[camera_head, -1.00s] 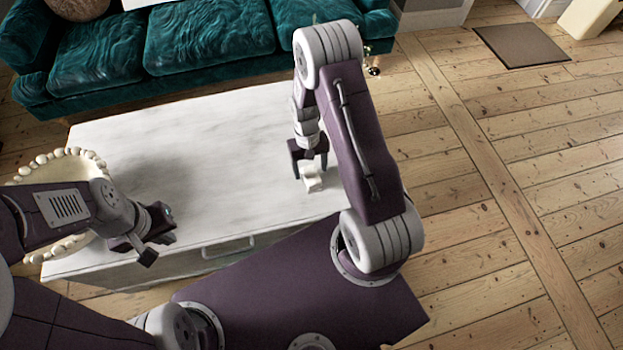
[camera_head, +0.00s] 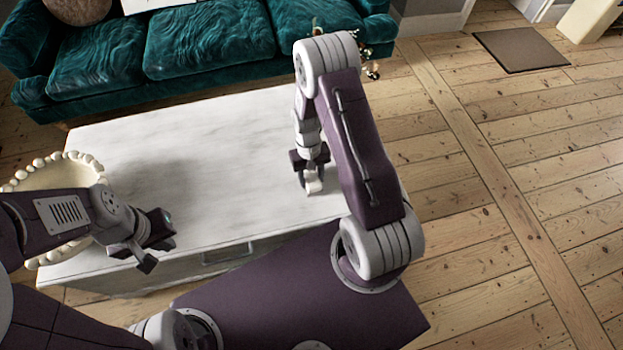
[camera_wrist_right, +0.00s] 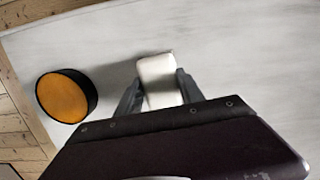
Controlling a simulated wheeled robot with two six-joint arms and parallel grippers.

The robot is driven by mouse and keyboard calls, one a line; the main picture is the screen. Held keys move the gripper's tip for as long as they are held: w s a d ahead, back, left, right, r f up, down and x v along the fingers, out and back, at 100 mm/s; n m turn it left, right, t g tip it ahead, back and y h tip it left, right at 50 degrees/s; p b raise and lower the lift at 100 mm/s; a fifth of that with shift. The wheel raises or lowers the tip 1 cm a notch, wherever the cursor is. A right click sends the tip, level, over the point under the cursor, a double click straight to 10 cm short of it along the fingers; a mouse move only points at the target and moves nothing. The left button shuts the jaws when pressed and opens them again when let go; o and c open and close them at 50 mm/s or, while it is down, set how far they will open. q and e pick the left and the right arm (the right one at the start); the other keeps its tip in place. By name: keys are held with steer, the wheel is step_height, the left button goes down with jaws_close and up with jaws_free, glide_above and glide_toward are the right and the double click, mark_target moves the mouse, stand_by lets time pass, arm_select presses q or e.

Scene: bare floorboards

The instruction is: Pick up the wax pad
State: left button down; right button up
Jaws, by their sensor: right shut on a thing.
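The wax pad, a small white rounded block (camera_wrist_right: 157,78), sits between the fingers of my right gripper (camera_wrist_right: 160,92) in the right wrist view. The fingers press on its two sides. In the head view my right gripper (camera_head: 312,174) points down at the right part of the white table, and the pad (camera_head: 313,186) shows only as a small pale patch between the fingers. I cannot tell whether the pad still touches the table. My left gripper (camera_head: 158,243) is open and empty over the table's front left edge.
The white table (camera_head: 210,150) has a wide clear middle. A beaded cream bowl (camera_head: 75,165) stands at its left end, beside my left arm. A black round tin with an orange face (camera_wrist_right: 66,97) lies near the pad, close to the table edge. A green sofa (camera_head: 205,45) stands behind.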

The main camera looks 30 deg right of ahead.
mark_target(312, 179)
step_height(312, 179, up, 4)
steer(key=shift+w+f+p, duration=0.1)
steer(key=shift+f+p, duration=0.05)
steer(key=shift+p, duration=0.55)
steer(key=s+a+r+p, duration=0.2)
steer(key=s+a+r, duration=0.4)
steer(key=a, duration=0.3)
steer(key=shift+s+a+r+p, duration=0.25)
steer(key=shift+s+a+p, duration=0.05)
steer(key=shift+a+p, duration=0.05)
